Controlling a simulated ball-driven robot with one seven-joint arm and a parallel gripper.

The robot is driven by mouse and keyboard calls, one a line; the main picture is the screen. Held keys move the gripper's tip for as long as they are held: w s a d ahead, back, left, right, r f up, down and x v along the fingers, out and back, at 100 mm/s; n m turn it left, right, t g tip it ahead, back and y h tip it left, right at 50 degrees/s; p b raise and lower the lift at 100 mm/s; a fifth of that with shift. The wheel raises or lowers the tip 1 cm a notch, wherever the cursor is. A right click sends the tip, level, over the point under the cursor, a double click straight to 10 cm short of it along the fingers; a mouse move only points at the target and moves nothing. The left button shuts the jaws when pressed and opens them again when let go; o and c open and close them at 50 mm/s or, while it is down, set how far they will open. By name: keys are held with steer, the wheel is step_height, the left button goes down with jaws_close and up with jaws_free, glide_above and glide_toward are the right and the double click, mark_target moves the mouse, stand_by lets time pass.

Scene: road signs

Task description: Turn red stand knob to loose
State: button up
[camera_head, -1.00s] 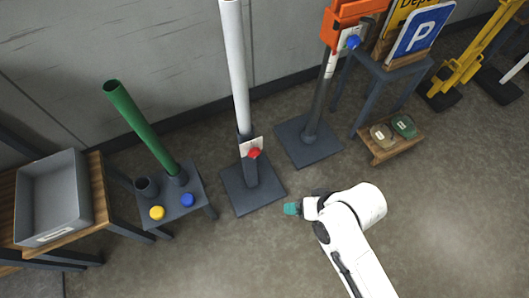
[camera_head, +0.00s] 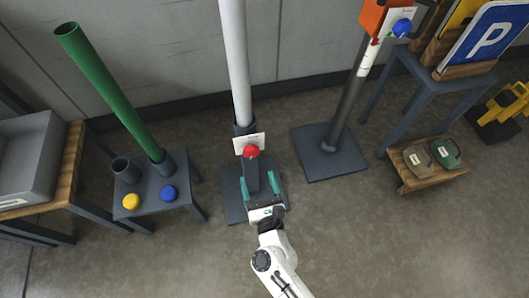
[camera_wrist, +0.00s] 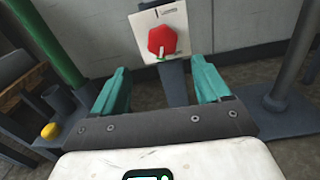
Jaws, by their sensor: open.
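The red knob (camera_head: 251,151) sits on a white plate (camera_head: 240,144) on the front of the stand holding a tall white pole (camera_head: 234,60). In the wrist view the red knob (camera_wrist: 162,41) is faceted, with a small pale mark at its lower edge, and the white plate (camera_wrist: 145,22) has a black mark at its upper left. My gripper (camera_head: 259,178) is just in front of the stand, its two teal fingers open and apart. In the wrist view the knob shows beyond and above the fingertips, centred between them. Nothing is between the fingers.
A small table with a green tube (camera_head: 108,90), a yellow knob (camera_head: 131,201) and a blue knob (camera_head: 168,193) stands left. A grey pole (camera_head: 352,92) on a dark base stands right. A low stool (camera_head: 434,174) holds two weights. Open floor lies in front.

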mark_target(252, 156)
steer(key=x, duration=0.3)
steer(key=b+x, duration=0.1)
steer(key=x, duration=0.6)
steer(key=shift+w+d+f+b, duration=0.1)
steer(key=shift+w+d+b, duration=0.05)
steer(key=shift+w+b, duration=0.25)
steer(key=c, duration=0.9)
steer(key=shift+c, duration=0.2)
